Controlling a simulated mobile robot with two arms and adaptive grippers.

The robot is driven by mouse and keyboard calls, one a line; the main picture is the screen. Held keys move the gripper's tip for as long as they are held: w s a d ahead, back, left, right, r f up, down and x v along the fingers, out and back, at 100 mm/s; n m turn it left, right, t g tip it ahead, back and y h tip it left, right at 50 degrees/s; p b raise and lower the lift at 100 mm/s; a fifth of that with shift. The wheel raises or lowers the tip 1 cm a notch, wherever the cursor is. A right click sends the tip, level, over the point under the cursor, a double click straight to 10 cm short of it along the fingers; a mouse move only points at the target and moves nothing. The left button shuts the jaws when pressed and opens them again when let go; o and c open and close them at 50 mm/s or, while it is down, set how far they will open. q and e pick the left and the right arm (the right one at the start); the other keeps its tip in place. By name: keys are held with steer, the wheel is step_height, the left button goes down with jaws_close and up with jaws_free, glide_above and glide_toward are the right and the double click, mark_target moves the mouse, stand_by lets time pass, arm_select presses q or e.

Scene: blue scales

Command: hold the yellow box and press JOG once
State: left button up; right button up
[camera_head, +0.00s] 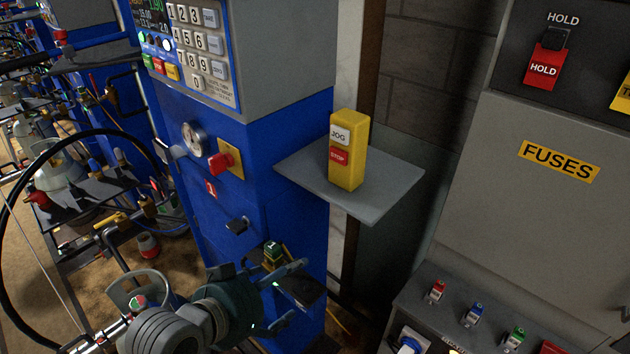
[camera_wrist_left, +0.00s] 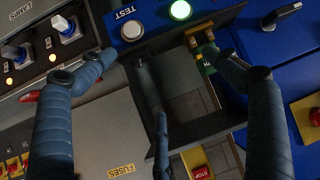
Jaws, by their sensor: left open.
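The yellow box (camera_head: 349,170) stands upright on a grey shelf (camera_head: 387,196) in the head view. It has a white JOG button (camera_head: 340,135) near its top and a red STOP button (camera_head: 339,156) below. My left gripper (camera_head: 298,292) is open and empty, low in front of the blue cabinet, below and to the left of the box and apart from it. In the left wrist view the open fingers (camera_wrist_left: 165,62) spread wide. A yellow piece with a red STOP button, which looks like the box (camera_wrist_left: 196,160), is partly visible at the bottom edge. My right gripper is out of view.
A green and brass-coloured item (camera_head: 272,252) sits close to my left fingers. The blue cabinet (camera_head: 285,165) carries a red switch (camera_head: 222,162) and a keypad. A grey FUSES cabinet (camera_head: 500,190) stands at the right. The shelf around the box is clear.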

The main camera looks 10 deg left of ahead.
arm_select(q)
steer(key=w+d+r+m+t+h, duration=0.1)
steer(key=w+d+r+t+h, duration=0.15)
steer(key=w+r, duration=0.4)
steer(key=m+t+h, duration=0.2)
steer(key=h, duration=0.1)
glide_toward(346, 155)
steer(key=w+d, duration=0.1)
steer(key=w, duration=0.2)
steer(key=p+x, duration=0.1)
steer(key=x, duration=0.2)
steer(key=p+x, duration=0.1)
steer(key=x, duration=0.2)
steer(key=p+x, duration=0.1)
steer(key=x, duration=0.3)
steer(key=shift+d+f, duration=0.2)
steer(key=shift+f, duration=0.1)
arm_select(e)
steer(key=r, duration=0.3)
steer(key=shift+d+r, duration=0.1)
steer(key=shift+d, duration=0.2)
arm_select(q)
steer(key=c, duration=1.5)
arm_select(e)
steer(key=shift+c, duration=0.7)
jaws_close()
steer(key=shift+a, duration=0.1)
